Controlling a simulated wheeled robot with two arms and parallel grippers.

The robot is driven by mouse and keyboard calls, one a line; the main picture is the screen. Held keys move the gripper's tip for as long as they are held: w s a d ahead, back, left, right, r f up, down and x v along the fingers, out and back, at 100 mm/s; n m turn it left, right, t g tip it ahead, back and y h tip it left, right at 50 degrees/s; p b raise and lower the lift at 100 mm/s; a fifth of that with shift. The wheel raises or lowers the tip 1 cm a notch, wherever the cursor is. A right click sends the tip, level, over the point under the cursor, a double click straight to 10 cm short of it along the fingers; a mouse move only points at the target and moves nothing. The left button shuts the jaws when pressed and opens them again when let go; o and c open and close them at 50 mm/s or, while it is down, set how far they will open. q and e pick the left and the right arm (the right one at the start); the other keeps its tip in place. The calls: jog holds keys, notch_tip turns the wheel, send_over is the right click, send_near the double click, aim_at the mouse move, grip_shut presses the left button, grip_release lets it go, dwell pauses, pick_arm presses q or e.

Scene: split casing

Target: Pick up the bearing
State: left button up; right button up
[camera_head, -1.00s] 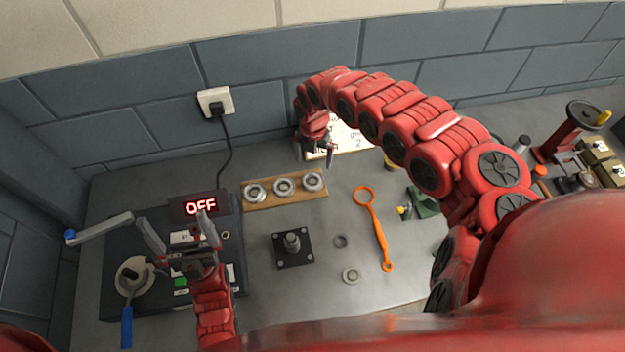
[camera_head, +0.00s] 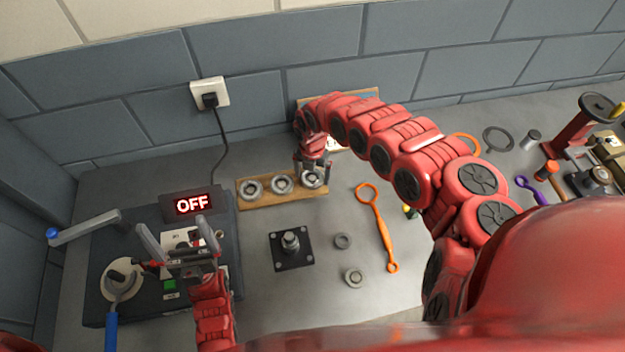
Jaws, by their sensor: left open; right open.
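Three bearings lie in a row on a wooden board: a left one (camera_head: 252,188), a middle one (camera_head: 282,183) and a right one (camera_head: 312,179). My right gripper (camera_head: 312,172) is open at the right bearing, its fingers pointing down over it. I cannot tell whether the fingers touch it. My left gripper (camera_head: 172,236) is open and empty, above the dark device with the red OFF display. The wooden board (camera_head: 266,201) lies on the grey table.
The dark device (camera_head: 232,262) has a display (camera_head: 192,204) reading OFF. A square plate with a post (camera_head: 291,246), a small ring (camera_head: 342,241), another ring part (camera_head: 353,278) and an orange wrench (camera_head: 380,228) lie on the table. A vise-like red tool (camera_head: 572,140) stands far right.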

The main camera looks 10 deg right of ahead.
jog(key=c, duration=1.4)
jog(key=shift+r, duration=0.15)
